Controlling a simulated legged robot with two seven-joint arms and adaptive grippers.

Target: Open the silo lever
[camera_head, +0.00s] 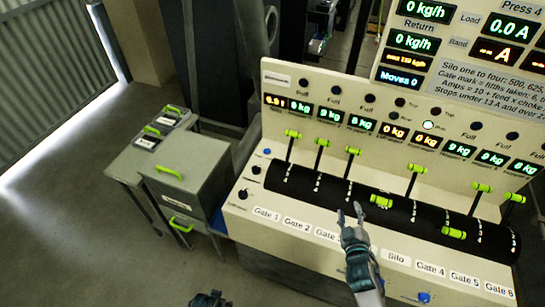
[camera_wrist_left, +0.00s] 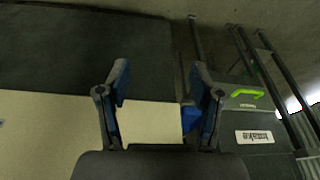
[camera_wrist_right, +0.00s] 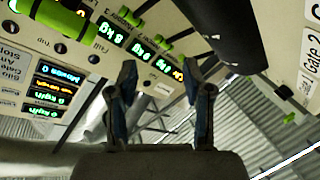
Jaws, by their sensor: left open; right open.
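A row of green-handled levers stands on a black curved drum of the console. The "Silo" label (camera_head: 396,258) is on the front ledge. The lever (camera_head: 417,167) that seems in line with it stands upright, handle to the back; the match is not certain. My right gripper (camera_head: 349,210) is open and empty over the front of the drum, left of that lever and close to a forward-tilted handle (camera_head: 381,201). In the right wrist view its fingers (camera_wrist_right: 160,75) are apart with nothing between them. My left gripper (camera_head: 210,298) is low at the bottom edge, open and empty in its wrist view (camera_wrist_left: 159,75).
Another handle (camera_head: 454,233) is tilted forward, right of the upright lever. Gate levers stand on both sides. A grey box with green handles (camera_head: 182,185) is left of the console. Displays (camera_head: 411,42) rise behind. The floor (camera_head: 75,220) at left is clear.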

